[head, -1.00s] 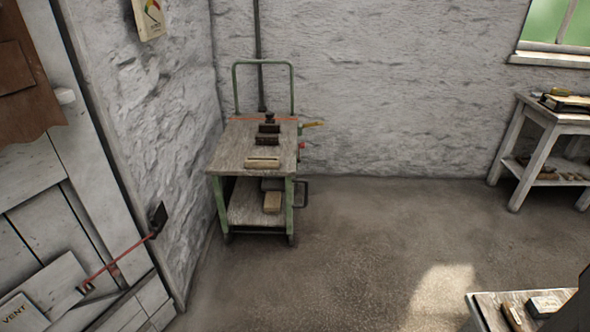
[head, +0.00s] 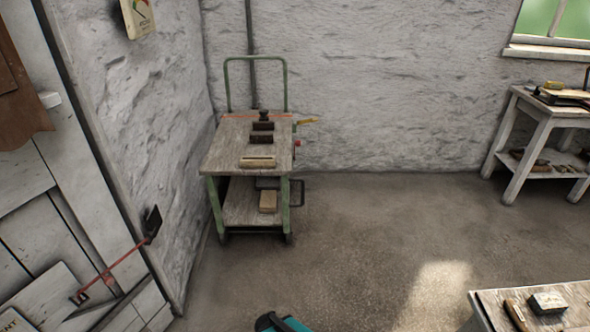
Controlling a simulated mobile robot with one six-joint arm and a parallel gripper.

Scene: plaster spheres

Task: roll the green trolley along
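The green trolley (head: 286,200) stands in the corner against the rough white walls. It has a green tubular push handle (head: 256,60) at its back, a worn wooden top and a lower shelf. Dark blocks (head: 262,134) and a pale bar (head: 257,162) lie on its top. A tan block (head: 268,201) lies on the lower shelf. A dark and teal part, likely of my arm, shows at the bottom edge, well apart from the trolley. My gripper's fingertips do not show.
A bench (head: 487,306) with small tools stands at the lower right. A white table (head: 540,122) stands under the window at the right. The floor (head: 360,240) before the trolley is clear.

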